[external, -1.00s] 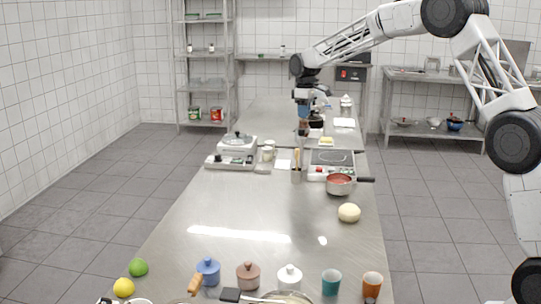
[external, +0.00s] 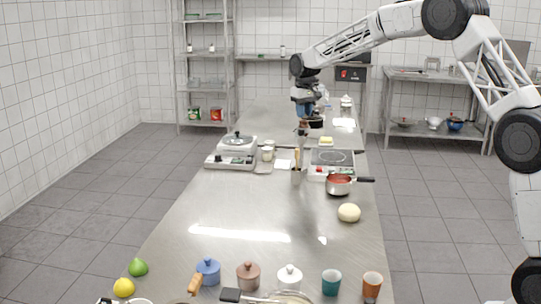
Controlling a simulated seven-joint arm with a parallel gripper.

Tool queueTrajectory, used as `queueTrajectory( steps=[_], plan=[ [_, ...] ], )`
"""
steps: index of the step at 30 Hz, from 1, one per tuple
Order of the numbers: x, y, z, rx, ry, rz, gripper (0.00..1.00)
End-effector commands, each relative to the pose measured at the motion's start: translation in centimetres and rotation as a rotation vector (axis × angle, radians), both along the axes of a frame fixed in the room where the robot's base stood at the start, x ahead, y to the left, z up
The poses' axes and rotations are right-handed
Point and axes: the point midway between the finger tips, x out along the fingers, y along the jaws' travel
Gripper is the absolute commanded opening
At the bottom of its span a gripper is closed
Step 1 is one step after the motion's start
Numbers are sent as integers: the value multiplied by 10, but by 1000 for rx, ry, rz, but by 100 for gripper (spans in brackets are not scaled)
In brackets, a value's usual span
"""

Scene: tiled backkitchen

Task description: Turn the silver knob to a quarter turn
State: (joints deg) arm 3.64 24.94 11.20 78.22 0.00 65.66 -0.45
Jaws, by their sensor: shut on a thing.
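My gripper (external: 303,133) points straight down over the middle of the steel counter, just behind the utensil pot in the picture. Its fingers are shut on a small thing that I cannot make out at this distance. I cannot pick out the silver knob clearly; the area at the fingertips is small and partly hidden. A hot plate (external: 334,157) with a front control panel and a red spot lies to the right of the gripper. A white scale-like appliance (external: 236,145) with dark controls stands to its left.
A utensil pot (external: 296,176) with wooden handles stands close in front of the gripper. Lidded pots and cups line the near edge. The counter's left middle is clear.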

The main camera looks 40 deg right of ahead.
Motion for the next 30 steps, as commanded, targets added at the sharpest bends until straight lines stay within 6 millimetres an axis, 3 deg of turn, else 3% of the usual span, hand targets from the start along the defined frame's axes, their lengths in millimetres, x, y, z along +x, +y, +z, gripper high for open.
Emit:
queueTrajectory(
  steps=[21, 30],
  plan=[
    [0, 0, 1, 1, -2, -670, 3],
    [0, 0, 1, 1, -2, -860, 3]
  ],
)
